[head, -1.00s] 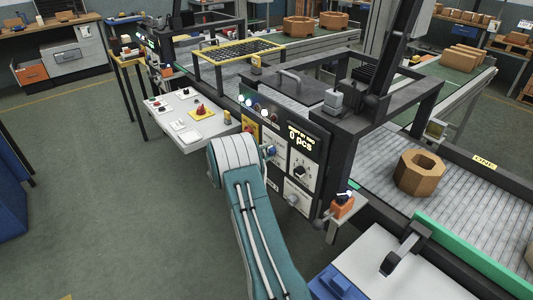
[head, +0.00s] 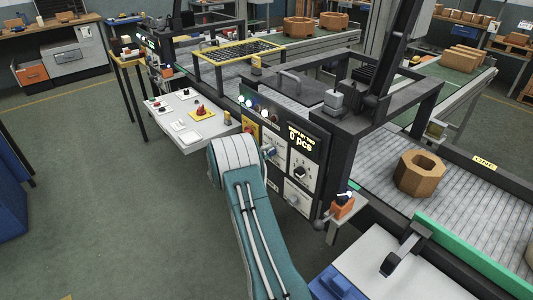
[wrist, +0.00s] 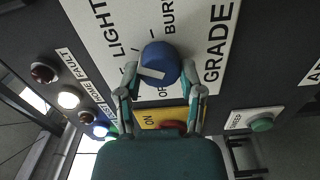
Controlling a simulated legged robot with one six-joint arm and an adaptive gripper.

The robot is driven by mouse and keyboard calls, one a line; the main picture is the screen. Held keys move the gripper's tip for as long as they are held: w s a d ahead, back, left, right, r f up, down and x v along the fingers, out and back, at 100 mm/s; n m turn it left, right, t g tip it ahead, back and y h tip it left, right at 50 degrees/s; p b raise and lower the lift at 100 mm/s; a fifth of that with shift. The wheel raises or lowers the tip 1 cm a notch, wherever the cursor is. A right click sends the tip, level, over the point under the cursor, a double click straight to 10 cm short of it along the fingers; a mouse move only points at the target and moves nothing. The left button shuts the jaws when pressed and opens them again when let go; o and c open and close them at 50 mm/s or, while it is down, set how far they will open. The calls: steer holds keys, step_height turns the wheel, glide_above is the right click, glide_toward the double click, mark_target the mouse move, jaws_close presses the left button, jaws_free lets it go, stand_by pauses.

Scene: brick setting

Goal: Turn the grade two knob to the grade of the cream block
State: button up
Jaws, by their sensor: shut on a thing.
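A round blue knob (wrist: 158,58) with a white pointer bar sits on a white label plate (wrist: 215,20) in the wrist view. The plate reads LIGHT, BURNT (partly hidden) and GRADE, with an OF... word partly covered. The bar points toward the left side of the picture. My gripper (wrist: 160,78) has its fingers on both sides of the knob and is shut on it. In the head view my arm reaches the panel, where the blue knob (head: 269,153) shows beside the wrist. No cream block is clearly identifiable; a brown octagonal ring block (head: 421,188) lies on the conveyor.
The dark panel has a display (head: 300,138) reading 0 pcs and a lower black knob (head: 299,173). Indicator lamps (wrist: 68,100) and a green button (wrist: 262,124) flank the plate. A small orange box (head: 342,209) sits right of the panel. Open floor lies left.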

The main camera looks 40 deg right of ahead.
steer(key=shift+f, duration=0.25)
steer(key=o, duration=1.2)
steer(key=shift+c, duration=0.2)
steer(key=shift+r, duration=0.1)
steer(key=w+a, duration=0.1)
steer(key=a, duration=1.1)
steer(key=shift+w, duration=0.15)
steer(key=shift+d, duration=0.1)
